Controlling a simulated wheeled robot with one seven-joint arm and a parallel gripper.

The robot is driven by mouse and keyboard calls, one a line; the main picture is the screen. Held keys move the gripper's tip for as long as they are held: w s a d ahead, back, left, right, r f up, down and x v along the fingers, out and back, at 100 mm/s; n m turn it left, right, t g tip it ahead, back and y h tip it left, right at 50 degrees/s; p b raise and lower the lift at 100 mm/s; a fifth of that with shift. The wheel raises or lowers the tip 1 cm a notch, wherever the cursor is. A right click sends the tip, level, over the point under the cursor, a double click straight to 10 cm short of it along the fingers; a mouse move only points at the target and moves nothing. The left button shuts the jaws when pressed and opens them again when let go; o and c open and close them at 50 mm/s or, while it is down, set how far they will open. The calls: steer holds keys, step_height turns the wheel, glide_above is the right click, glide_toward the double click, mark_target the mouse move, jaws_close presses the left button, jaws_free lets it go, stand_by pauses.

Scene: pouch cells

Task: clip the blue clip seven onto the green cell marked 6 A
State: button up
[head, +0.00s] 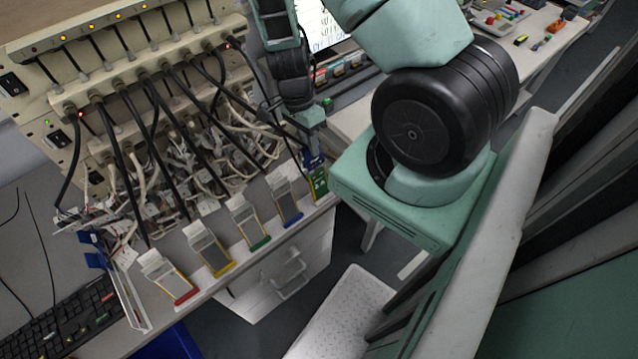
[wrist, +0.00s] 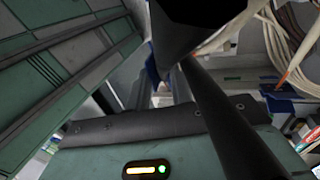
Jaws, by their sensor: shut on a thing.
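My gripper (head: 314,122) points down at the right end of the row of cells, shut on a blue clip (head: 314,159). The clip is at the top of a green-fronted cell (head: 320,185) with small pale marks, too small to read. I cannot tell whether the clip grips the cell or only touches it. A second cell with a green edge (head: 254,240) stands in the middle of the row. In the wrist view a blue piece (wrist: 152,68) shows beside the fingers, partly hidden by a black shape; the clip's number is not readable.
Cells with blue (head: 290,216), yellow (head: 217,266) and red (head: 183,292) edges stand along the bench edge. Black cables hang from the beige rack (head: 130,75) close to my gripper; one crosses the wrist view. A keyboard (head: 70,320) lies at lower left.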

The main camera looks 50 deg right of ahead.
steer(key=shift+f, duration=0.2)
steer(key=shift+s+f+b, duration=0.2)
steer(key=shift+f+b, duration=0.4)
steer(key=shift+b, duration=0.1)
steer(key=shift+f, duration=0.1)
steer(key=o, duration=1.3)
steer(key=shift+p+v, duration=2.5)
steer(key=shift+v, duration=0.1)
steer(key=shift+a+r+p, duration=0.1)
steer(key=shift+r+p, duration=2.5)
steer(key=shift+r, duration=0.35)
